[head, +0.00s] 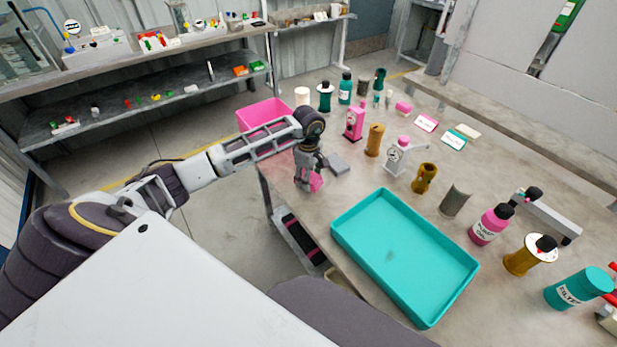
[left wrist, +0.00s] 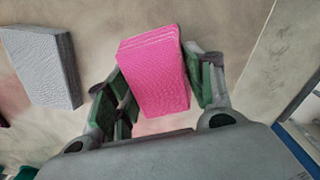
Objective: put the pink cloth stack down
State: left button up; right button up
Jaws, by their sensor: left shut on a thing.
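The pink cloth stack (left wrist: 155,75) is a small folded block between the green-padded fingers of my left gripper (left wrist: 160,88) in the left wrist view. In the head view my left gripper (head: 309,178) is at the table's left edge, pointing down, with part of the pink cloth stack (head: 316,182) showing below it. The gripper is shut on the stack. I cannot tell whether the stack touches the table. A grey cloth stack (left wrist: 42,66) lies beside it on the table, and it also shows in the head view (head: 338,164). My right gripper is not in view.
A teal tray (head: 405,258) lies empty on the table to the right of my gripper. Several bottles and pump parts, such as a pink bottle (head: 490,225) and a brass part (head: 374,140), stand beyond. A pink bin (head: 262,113) is behind my left arm.

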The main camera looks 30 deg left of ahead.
pick_arm(q)
jog(key=shift+f, duration=0.15)
jog(key=o, duration=1.1)
jog(key=shift+c, duration=0.2)
notch_tip(320, 180, up, 12)
dwell(1.0)
